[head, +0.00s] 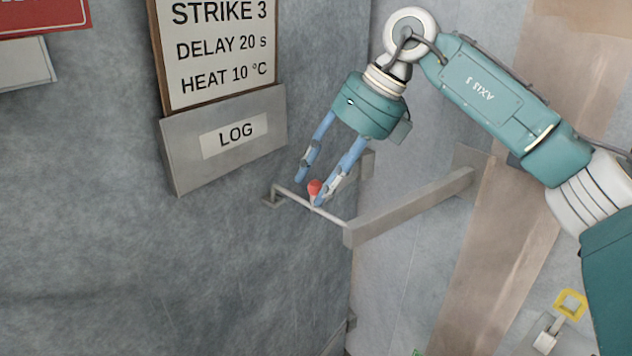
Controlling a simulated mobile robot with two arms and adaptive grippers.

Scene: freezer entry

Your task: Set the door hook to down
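The door hook looks to be the thin pale rod (333,218) with a red knob (314,187) on a short stem. The rod spans from a small bracket (271,198) on the grey wall to the near end of a grey bar (410,207). It lies across, slanting down to the right in the picture. My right gripper (310,192) points down at the knob, its two blue fingers apart. The knob shows between the fingertips, close to the right-hand one. I cannot tell whether they touch. My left gripper is out of view.
A grey LOG box (225,145) sits on the wall under a framed sign (222,50), left of the gripper. A brown strip (515,220) runs down the pale surface at right. The lower left wall is bare.

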